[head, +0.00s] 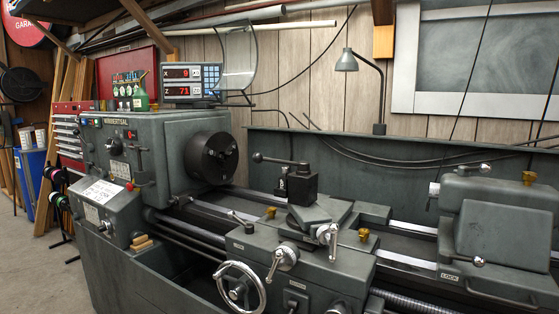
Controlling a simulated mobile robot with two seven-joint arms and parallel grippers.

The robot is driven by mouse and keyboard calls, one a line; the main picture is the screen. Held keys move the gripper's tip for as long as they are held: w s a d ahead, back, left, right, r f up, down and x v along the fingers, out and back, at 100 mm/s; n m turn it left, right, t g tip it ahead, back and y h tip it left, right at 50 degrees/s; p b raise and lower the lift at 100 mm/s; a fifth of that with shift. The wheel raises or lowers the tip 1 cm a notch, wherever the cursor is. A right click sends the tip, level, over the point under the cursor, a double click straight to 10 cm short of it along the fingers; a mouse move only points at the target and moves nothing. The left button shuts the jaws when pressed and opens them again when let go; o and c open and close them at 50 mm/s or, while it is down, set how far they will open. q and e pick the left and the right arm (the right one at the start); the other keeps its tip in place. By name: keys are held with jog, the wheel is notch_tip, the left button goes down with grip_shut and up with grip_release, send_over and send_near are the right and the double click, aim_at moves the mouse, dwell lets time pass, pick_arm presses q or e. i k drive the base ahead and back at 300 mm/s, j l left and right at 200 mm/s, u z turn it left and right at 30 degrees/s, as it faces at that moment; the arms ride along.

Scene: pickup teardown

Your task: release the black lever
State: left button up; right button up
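A grey metal lathe fills the lower part of the head view. A dark lever (280,160) with a round knob at its left end lies nearly level on top of the black tool post (302,186). It looks the most like the black lever, but I cannot be sure. Silver-ended handles stand on the carriage, one on its front (284,256) and one on the slide (328,238). Another handle (466,261) sits on the tailstock (508,222), by a label that seems to read LOCK. Neither of my grippers shows.
The headstock (150,150) with its dark chuck (212,157) stands left of the tool post. A handwheel (240,287) sticks out in front. A lamp (347,62) and digital readout (190,82) stand behind. Free floor (35,270) shows at lower left.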

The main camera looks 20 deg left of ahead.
aim_at(257, 158)
jog(key=u, duration=0.7)
